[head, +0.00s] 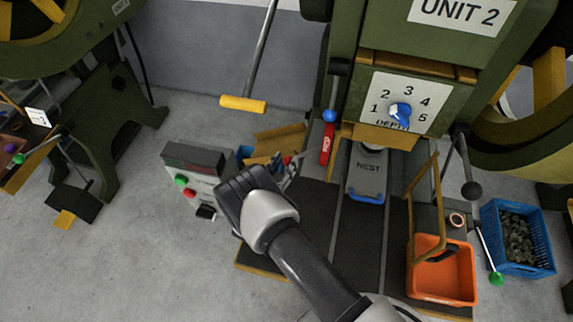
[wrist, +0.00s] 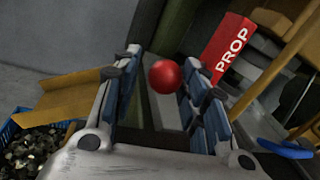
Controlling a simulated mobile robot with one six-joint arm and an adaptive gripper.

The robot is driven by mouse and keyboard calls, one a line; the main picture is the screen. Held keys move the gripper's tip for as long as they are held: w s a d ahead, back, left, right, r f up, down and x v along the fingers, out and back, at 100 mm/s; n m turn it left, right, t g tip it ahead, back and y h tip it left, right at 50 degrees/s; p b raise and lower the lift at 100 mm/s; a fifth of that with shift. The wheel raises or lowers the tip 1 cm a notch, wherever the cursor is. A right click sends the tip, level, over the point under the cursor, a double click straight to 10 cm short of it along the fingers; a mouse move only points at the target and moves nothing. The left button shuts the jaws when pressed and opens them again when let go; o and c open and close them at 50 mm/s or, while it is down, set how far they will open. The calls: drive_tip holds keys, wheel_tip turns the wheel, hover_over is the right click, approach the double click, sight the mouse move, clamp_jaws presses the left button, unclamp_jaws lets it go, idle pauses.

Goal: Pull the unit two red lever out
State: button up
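The red ball knob (wrist: 165,77) of a lever shows in the wrist view, between and just beyond the fingers of my gripper (wrist: 164,62). The fingers stand apart on either side of the ball, with no clear contact. The lever's shaft is hidden behind the ball. In the head view my gripper (head: 243,190) is seen from behind, left of the press marked UNIT 2 (head: 462,12), and it largely hides the lever area.
A red PROP block (head: 327,145) stands right of my gripper, also in the wrist view (wrist: 230,52). A blue-knobbed lever (head: 330,116) is above it. A control box (head: 196,158) is close on the left. An orange bin (head: 442,285) stands right.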

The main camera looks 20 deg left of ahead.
drive_tip(key=shift+o, duration=1)
drive_tip(key=s, duration=0.4)
drive_tip(key=s+a, duration=0.1)
drive_tip(key=s, duration=0.7)
drive_tip(key=shift+a, duration=0.3)
